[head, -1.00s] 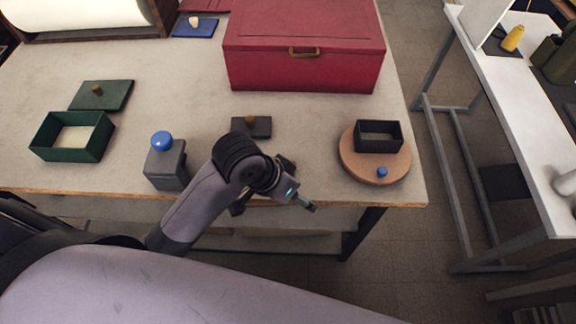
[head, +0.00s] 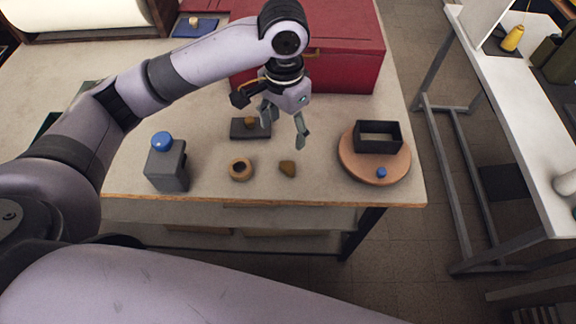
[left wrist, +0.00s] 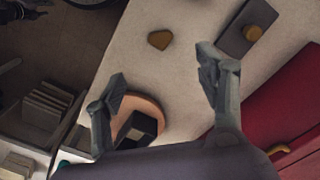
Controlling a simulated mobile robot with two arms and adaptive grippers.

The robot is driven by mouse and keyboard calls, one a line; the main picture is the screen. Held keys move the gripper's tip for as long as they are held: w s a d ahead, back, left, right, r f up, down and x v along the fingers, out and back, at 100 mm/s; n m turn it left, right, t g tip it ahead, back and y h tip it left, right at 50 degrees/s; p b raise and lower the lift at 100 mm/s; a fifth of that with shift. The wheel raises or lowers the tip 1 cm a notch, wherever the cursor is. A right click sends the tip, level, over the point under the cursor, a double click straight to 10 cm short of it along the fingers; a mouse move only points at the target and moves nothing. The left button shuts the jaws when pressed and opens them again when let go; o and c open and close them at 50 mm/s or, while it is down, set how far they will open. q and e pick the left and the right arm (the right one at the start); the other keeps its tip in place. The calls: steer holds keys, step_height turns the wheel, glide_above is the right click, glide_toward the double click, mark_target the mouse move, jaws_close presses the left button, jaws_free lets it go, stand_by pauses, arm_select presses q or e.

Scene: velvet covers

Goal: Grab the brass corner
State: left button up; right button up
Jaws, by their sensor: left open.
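The brass corner (head: 287,168) is a small, pointed, dull gold piece lying on the worktable near its front edge. It also shows in the left wrist view (left wrist: 160,40), near the top middle. My left gripper (head: 284,134) is open and empty, above the table and behind the brass corner in the head view. In the left wrist view its two fingers (left wrist: 163,74) are spread wide, with the corner beyond them and apart from them. My right gripper is not in view.
A tan ring (head: 241,169) lies left of the corner. Nearby are a dark lid with a brass knob (head: 237,130), a grey block with a blue knob (head: 168,170), and a round wooden board (head: 352,166) bearing a dark open box (head: 380,146). A red chest (head: 350,65) stands behind.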

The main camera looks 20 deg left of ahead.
arm_select(q)
steer(key=p, duration=0.2)
glide_above(287, 167)
steer(key=f, duration=1)
steer(key=shift+s+a, duration=0.1)
steer(key=shift+s, duration=0.15)
steer(key=shift+w+f+p, duration=0.2)
steer(key=shift+f+p, duration=0.55)
steer(key=shift+f, duration=1.85)
steer(key=shift+c, duration=0.5)
steer(key=c, duration=0.9)
steer(key=shift+r, duration=0.1)
